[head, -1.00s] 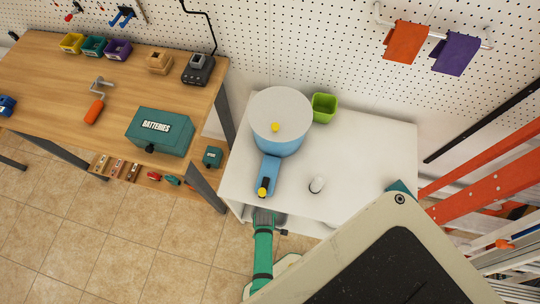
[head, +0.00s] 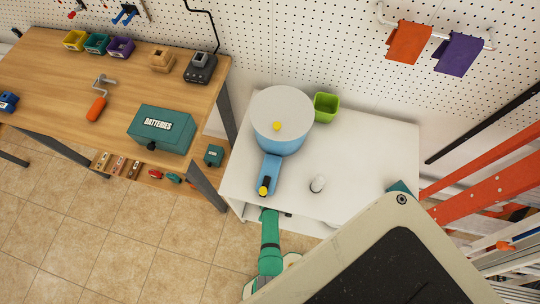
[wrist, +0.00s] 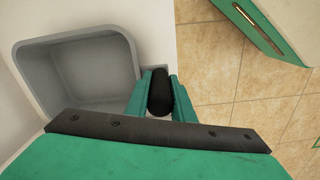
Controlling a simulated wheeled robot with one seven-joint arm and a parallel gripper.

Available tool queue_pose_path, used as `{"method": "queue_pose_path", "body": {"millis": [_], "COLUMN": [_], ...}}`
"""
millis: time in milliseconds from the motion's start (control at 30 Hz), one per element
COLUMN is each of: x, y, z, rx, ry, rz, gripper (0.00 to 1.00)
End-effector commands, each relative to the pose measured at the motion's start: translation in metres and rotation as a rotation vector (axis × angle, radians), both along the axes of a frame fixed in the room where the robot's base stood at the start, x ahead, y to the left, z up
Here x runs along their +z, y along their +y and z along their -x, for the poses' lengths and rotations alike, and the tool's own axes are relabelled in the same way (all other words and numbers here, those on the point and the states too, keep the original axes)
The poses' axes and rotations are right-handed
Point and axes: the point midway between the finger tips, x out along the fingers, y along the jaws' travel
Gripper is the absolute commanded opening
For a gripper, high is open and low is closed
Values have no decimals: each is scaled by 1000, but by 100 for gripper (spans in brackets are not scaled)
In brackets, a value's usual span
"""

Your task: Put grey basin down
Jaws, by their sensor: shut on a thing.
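The grey basin (wrist: 72,75) shows in the wrist view at the left, with its hollow facing the camera. A black grip (wrist: 159,92) sits at its right side. My gripper (wrist: 159,80) is shut on this black grip, a finger on each side of it. The basin appears to be in a white space, but whether its bottom touches the surface is unclear. In the head view my teal wrist reaches in under the front edge of the white bench (head: 360,160); my fingertips and the basin are hidden there.
A blue bucket-like container (head: 282,120) with a grey lid, a green cup (head: 326,106) and a small white cylinder (head: 318,183) stand on the bench top. A wooden workbench (head: 60,75) is at the left. Orange ladder rails (head: 490,180) are at the right. Tiled floor is open in front.

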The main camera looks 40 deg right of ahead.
Motion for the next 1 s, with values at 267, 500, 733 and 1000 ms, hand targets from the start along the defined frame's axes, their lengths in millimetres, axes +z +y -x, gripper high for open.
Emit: {"method": "queue_pose_path", "body": {"millis": [267, 500, 733, 1000], "x": [-2, -2, -1, 23], "y": [0, 0, 0, 1], "z": [-1, 0, 0, 0], "rx": [2, 1, -1, 0], "ry": [-1, -1, -1, -2], "rz": [0, 0, 0, 0], "gripper": [0, 40, 40, 40]}}
